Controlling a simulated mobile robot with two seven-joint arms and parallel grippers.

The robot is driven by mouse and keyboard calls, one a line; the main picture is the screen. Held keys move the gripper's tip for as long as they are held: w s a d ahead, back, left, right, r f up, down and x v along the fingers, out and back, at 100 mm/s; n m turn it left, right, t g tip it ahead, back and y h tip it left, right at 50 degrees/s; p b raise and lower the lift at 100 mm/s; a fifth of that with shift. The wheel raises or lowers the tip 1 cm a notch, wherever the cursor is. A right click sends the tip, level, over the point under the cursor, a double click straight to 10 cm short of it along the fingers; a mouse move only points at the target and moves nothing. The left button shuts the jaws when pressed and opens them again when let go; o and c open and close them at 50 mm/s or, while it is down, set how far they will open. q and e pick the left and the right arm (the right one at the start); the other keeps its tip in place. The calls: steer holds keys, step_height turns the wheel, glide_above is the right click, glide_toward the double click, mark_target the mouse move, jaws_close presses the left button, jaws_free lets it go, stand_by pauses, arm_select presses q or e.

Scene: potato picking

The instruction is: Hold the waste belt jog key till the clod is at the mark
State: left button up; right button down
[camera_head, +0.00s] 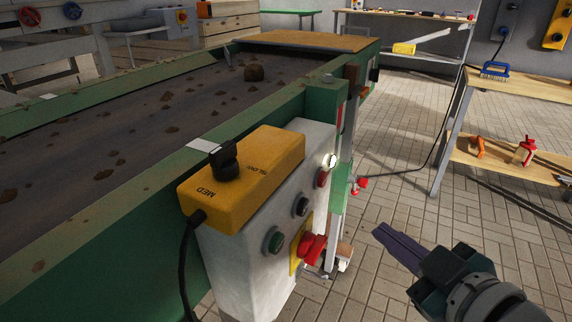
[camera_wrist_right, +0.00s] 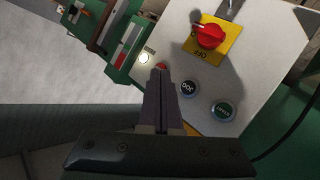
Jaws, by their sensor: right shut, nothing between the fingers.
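A round brown clod (camera_head: 254,73) lies on the dark waste belt (camera_head: 110,120), near its far end. A white mark (camera_head: 203,145) is on the near green rail, with another white patch (camera_head: 48,96) on the far rail; the clod is well beyond both. The black jog key (camera_head: 301,206) is on the grey control box (camera_head: 240,260), between a red and a green button; it shows in the wrist view (camera_wrist_right: 188,92). My right gripper (camera_head: 378,231) is shut and empty, right of the box and apart from it. In the wrist view its fingertips (camera_wrist_right: 160,70) overlap the red button. My left gripper is out of view.
A yellow box (camera_head: 245,165) with a black knob sits atop the control box. A red rotary switch (camera_head: 312,247) juts out beside the buttons, and a lamp (camera_head: 331,160) glows white. A workbench (camera_head: 520,95) stands at right. Paved floor between is mostly clear.

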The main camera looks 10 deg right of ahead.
mark_target(303, 207)
steer(key=w+a+b, duration=0.3)
steer(key=w+a, duration=0.2)
steer(key=a, duration=0.2)
steer(key=shift+a, duration=0.15)
stand_by(1.1)
stand_by(0.8)
steer(key=shift+w+a, duration=0.2)
steer(key=shift+a, duration=0.1)
steer(key=shift+a, duration=0.1)
stand_by(0.4)
